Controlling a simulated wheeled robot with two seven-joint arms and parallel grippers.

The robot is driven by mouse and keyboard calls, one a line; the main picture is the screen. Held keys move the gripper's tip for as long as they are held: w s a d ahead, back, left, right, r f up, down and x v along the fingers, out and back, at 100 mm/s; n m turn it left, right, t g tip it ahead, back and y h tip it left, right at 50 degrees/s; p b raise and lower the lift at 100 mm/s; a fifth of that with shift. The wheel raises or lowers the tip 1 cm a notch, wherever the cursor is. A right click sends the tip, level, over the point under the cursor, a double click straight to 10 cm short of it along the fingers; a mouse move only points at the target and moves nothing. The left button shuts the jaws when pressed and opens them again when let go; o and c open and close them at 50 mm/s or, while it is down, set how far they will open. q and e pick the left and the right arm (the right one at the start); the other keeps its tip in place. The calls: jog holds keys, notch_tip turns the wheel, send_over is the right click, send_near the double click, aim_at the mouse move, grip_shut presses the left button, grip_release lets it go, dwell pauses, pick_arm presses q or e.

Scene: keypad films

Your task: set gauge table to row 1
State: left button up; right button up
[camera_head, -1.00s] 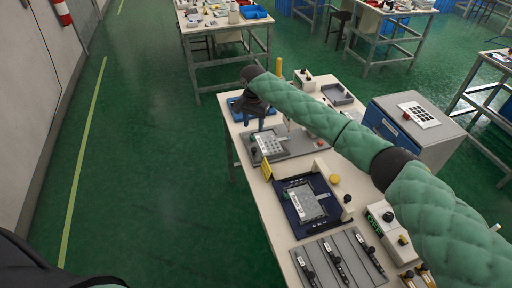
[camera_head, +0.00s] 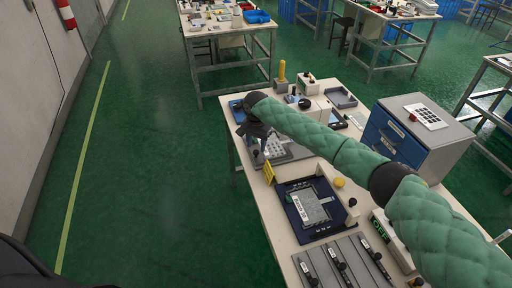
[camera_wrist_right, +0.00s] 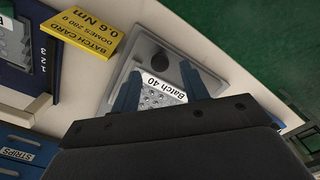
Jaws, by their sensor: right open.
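My right gripper (camera_head: 262,143) is over a grey fixture (camera_head: 297,151) on the white bench. In the right wrist view its blue fingers (camera_wrist_right: 166,88) are apart, with nothing held between them. No part is clearly marked as the gauge table, and my arm hides some of the fixture. My left gripper is out of view.
A yellow batch card (camera_wrist_right: 83,32) reading "0.6 Nm" stands beside the fixture. A dark blue fixture (camera_head: 284,192) holds a grey film sheet (camera_head: 311,207). Grey rails with black knobs (camera_head: 333,254) lie nearer. A blue-drawered cabinet (camera_head: 392,137) stands right. Green floor is open left.

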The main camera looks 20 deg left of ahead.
aim_at(256, 151)
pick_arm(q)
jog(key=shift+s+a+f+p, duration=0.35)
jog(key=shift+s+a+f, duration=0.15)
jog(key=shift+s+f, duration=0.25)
pick_arm(e)
jog(key=shift+f, duration=1.5)
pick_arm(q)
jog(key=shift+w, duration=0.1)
pick_arm(e)
grip_shut()
